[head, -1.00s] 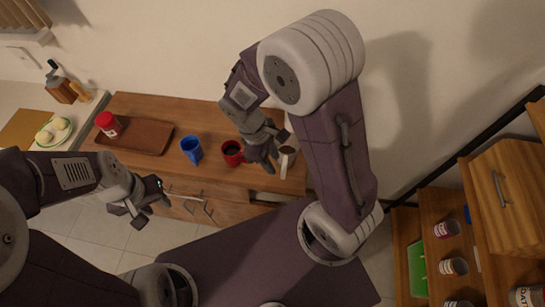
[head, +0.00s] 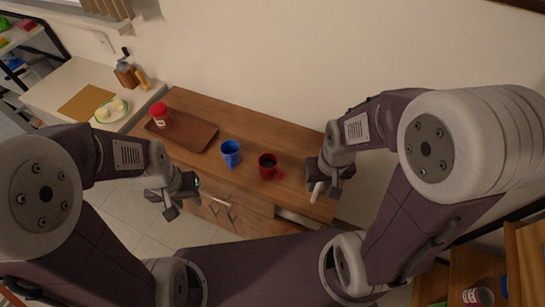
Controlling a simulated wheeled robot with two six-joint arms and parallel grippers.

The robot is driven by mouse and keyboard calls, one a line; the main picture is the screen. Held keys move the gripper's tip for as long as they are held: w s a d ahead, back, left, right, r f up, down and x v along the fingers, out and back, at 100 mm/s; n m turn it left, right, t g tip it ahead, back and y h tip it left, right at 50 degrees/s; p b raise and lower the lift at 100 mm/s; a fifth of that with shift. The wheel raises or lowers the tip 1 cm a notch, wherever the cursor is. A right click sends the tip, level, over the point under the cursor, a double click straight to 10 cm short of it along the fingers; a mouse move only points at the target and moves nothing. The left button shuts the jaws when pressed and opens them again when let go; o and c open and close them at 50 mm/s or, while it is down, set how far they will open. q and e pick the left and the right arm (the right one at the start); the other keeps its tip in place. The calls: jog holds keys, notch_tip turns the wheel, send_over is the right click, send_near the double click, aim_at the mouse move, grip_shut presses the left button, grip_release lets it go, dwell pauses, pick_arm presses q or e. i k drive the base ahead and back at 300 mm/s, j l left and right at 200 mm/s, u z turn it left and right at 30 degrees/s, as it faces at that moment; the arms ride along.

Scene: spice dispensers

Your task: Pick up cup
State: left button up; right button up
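A blue cup (head: 230,153) stands on the wooden counter in the head view. A red cup (head: 268,166) with a dark inside stands just right of it, its handle toward the lower right. My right gripper (head: 320,188) is over the counter's right end, right of the red cup and apart from it. A small whitish thing shows at its fingers; I cannot tell if it is held. My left gripper (head: 172,205) is in front of the counter's left part, below the tray and away from both cups. The opening of either gripper is not clear.
A brown tray (head: 190,134) with a red-lidded jar (head: 160,116) is on the counter's left part. A plate (head: 110,111) with pale food is on the white counter further left. An open drawer (head: 293,217) shows below the counter. Shelves stand at the lower right.

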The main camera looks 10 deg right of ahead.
aim_at(267, 162)
jog(key=j+z, duration=0.35)
jog(key=k+j+z, duration=0.1)
jog(key=j+z, duration=0.25)
jog(key=k+j+z, duration=0.15)
jog(key=j+z, duration=0.2)
